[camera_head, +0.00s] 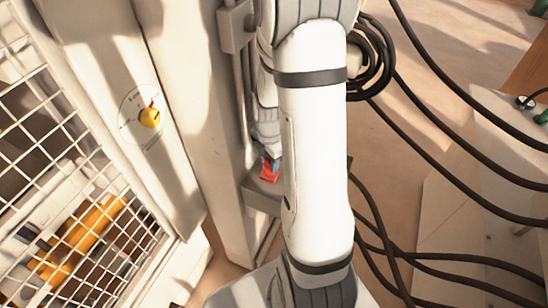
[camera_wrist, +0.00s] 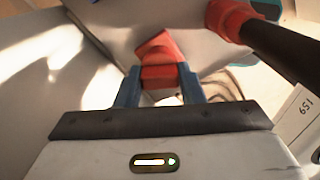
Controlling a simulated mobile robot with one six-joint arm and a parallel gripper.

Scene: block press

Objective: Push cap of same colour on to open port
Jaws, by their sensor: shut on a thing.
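My gripper (camera_wrist: 160,82) has its blue fingers shut on a red cap (camera_wrist: 160,72) in the wrist view. The cap has a tilted upper part beyond the fingertips. In the head view the red cap (camera_head: 269,173) shows just below my gripper (camera_head: 271,160), at a grey box (camera_head: 262,193) on the side of a pale column. I cannot tell whether the cap touches the box. My white arm hides part of the box. I cannot make out an open port in either view.
A thick black cable with a red end (camera_wrist: 229,18) is close on the upper right of the wrist view. A yellow knob (camera_head: 150,117) is on the pale panel at left, beside a wire mesh guard (camera_head: 60,160). Several black cables (camera_head: 440,75) run along the right.

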